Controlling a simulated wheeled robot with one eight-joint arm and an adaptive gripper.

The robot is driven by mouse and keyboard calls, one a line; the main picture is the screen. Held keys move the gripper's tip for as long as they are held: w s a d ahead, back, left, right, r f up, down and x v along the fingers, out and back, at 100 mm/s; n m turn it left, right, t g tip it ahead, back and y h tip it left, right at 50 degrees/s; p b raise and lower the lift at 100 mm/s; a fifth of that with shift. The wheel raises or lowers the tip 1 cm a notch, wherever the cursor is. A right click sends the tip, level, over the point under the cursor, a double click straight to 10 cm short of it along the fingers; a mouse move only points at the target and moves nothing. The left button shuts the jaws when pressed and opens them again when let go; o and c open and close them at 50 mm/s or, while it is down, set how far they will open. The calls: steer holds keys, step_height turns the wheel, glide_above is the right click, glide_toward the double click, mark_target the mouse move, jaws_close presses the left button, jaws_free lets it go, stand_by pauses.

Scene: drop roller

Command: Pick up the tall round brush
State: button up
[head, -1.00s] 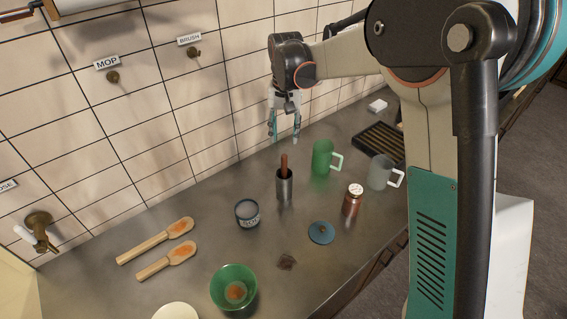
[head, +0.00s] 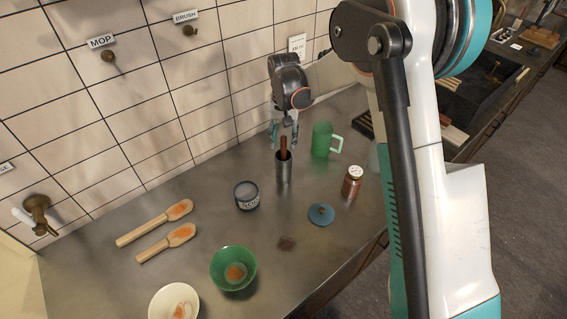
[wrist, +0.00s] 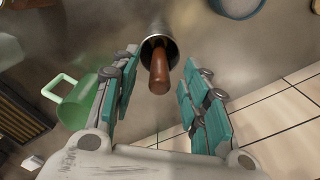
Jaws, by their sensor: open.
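A tall round brush with a reddish-brown handle (head: 283,147) stands upright in a narrow metal cup (head: 284,171) on the steel counter. In the wrist view the handle (wrist: 159,72) points toward me, and the metal cup (wrist: 161,46) shows behind it. Whatever the brush has at its lower end is hidden inside the cup. My gripper (head: 284,146) is open, with its teal fingers near the handle. In the wrist view my gripper (wrist: 152,98) has its two fingers to either side of the handle's line, with the handle's end at the gap. I cannot tell whether they touch it.
A green mug (head: 321,140) stands close behind on the right. A brown jar (head: 352,184), a blue lid (head: 321,214), an open tin (head: 246,195), a green bowl (head: 233,267) and two wooden brushes (head: 169,239) lie around. The tiled wall (head: 150,140) rises behind.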

mark_target(283, 159)
step_height(283, 159, down, 3)
steer(key=shift+r, duration=0.1)
jaws_close()
steer(key=shift+r, duration=0.1)
